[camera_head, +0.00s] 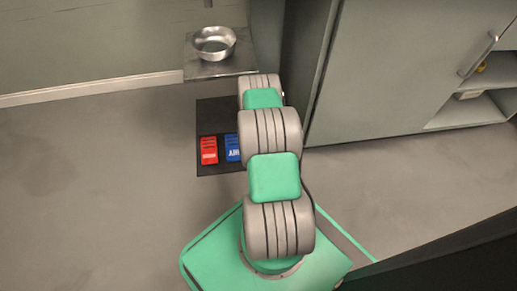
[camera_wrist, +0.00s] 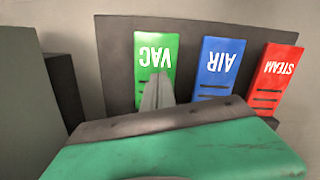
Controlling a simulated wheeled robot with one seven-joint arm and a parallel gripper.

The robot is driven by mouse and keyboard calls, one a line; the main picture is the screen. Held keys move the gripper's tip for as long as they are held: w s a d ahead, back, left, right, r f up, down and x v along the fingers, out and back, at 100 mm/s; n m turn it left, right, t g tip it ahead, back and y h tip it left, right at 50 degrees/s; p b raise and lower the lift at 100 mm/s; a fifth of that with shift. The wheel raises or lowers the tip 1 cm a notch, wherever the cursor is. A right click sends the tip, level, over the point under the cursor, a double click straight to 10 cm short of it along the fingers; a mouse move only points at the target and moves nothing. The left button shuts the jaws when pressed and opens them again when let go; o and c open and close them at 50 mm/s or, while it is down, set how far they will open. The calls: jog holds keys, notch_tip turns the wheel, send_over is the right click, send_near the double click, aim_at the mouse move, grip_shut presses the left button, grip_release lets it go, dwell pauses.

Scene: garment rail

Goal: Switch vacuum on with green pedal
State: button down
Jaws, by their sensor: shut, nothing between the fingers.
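The green pedal (camera_wrist: 153,52) marked VAC is in the wrist view, left of the blue pedal marked AIR. My gripper (camera_wrist: 158,82) is shut and empty, its fingertips overlapping the lower middle of the green pedal. I cannot tell whether they touch it or hover just above. In the head view my arm hides the green pedal and my gripper.
The blue pedal (camera_wrist: 219,65) and the red STEAM pedal (camera_wrist: 274,76) sit close beside it on the dark pedal plate (camera_head: 213,113). A metal bowl (camera_head: 214,42) stands on a shelf behind. A grey cabinet (camera_head: 400,70) is at the right. Floor at left is clear.

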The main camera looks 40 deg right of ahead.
jog(key=s+a+r+p, duration=0.7)
jog(key=s+r, duration=0.2)
jog(key=s, duration=0.2)
jog(key=shift+s+a+r, duration=0.25)
jog(key=shift+s+a, duration=0.05)
jog(key=shift+a, duration=0.05)
